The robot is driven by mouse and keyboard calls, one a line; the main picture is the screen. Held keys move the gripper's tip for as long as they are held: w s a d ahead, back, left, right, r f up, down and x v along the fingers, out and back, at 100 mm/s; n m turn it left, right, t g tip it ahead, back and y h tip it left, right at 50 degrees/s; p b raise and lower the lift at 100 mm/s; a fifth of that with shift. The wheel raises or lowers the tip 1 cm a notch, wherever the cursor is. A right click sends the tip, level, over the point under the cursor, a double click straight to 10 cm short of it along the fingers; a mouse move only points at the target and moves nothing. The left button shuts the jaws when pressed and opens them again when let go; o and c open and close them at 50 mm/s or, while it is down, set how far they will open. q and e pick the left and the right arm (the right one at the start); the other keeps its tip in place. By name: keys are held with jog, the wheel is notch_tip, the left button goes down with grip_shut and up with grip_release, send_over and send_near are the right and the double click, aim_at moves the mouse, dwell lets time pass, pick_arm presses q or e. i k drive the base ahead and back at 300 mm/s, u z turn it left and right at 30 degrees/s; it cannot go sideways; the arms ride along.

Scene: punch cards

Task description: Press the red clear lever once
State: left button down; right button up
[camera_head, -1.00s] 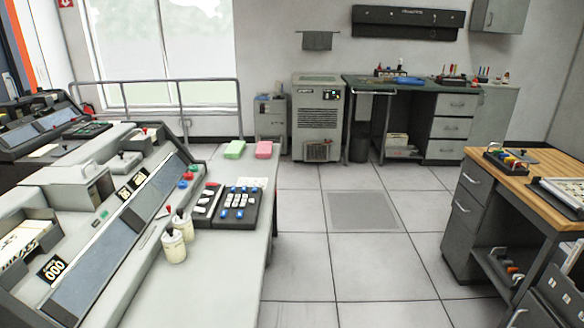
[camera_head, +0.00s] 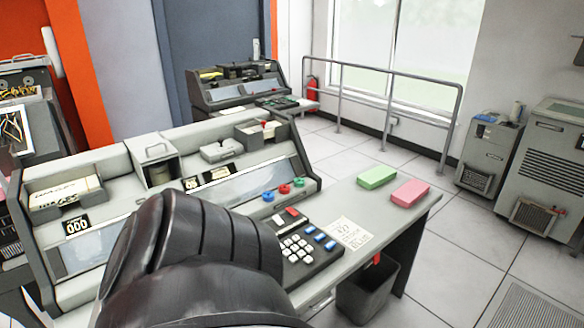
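I cannot clearly make out the red clear lever; the dark arm link covers part of the console (camera_head: 105,170). A small red-tipped piece (camera_head: 264,124) shows by the grey box at the console's upper right. A red key (camera_head: 292,212) sits at the top of the black keypad (camera_head: 322,257) on the desk. A red round button (camera_head: 284,189) stands between a blue and a green one on the sloped panel. A dark, ribbed link of my own arm fills the lower left middle. Neither gripper's fingers show.
A green block (camera_head: 376,177), a pink block (camera_head: 410,193) and a written sheet (camera_head: 350,233) lie on the desk. A dark bin (camera_head: 366,292) stands below its edge. A metal rail (camera_head: 400,77) runs behind.

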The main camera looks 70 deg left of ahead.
aim_at(290, 210)
jog(key=u, duration=1)
jog(key=i, duration=1)
jog(key=u, duration=1.05)
